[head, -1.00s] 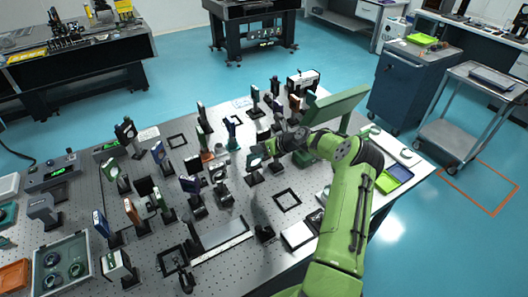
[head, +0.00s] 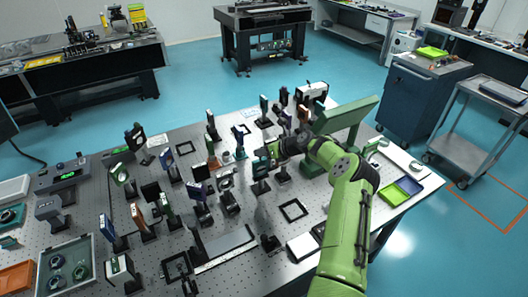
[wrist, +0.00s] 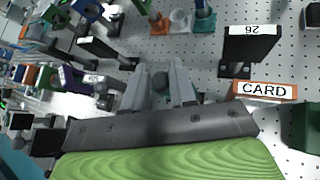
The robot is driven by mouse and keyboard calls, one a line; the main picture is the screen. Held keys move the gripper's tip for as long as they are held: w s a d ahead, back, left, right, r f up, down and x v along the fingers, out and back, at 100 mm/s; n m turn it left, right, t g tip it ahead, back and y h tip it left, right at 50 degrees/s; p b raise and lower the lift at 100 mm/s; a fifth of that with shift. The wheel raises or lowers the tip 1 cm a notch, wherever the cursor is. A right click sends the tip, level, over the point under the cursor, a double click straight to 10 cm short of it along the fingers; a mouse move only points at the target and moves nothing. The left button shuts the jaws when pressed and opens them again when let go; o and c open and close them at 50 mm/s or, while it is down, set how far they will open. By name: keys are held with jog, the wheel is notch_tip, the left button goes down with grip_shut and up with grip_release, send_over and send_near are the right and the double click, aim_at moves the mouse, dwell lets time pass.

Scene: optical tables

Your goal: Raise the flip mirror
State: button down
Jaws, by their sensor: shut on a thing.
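My gripper (head: 268,151) is at a small dark mount (head: 261,168) on a post in the middle right of the table in the head view. This mount seems to be the flip mirror; its top is partly hidden by the gripper. In the wrist view my gripper (wrist: 159,72) has its two pale fingers a little apart, shut on a small dark rounded part (wrist: 160,85) between them. How far the mirror is tilted cannot be told clearly.
Several posts with optics stand close on the left of the perforated table (head: 240,270). A flat black square frame (head: 293,210) lies in front of the mount. A green panel (head: 342,115) stands behind my arm. A label reading CARD (wrist: 265,91) shows right of the fingers.

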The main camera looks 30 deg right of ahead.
jog(key=c, duration=1.2)
grip_release()
jog(key=shift+w+r, duration=0.35)
jog(key=shift+r, duration=0.1)
jog(key=shift+o, duration=1.3)
jog(key=shift+w+f, duration=0.25)
jog(key=shift+f, duration=0.1)
jog(key=shift+s+d+r, duration=0.1)
jog(key=shift+s+d, duration=0.05)
jog(key=shift+s, duration=0.3)
jog(key=b+v, duration=0.1)
jog(key=v, duration=1.4)
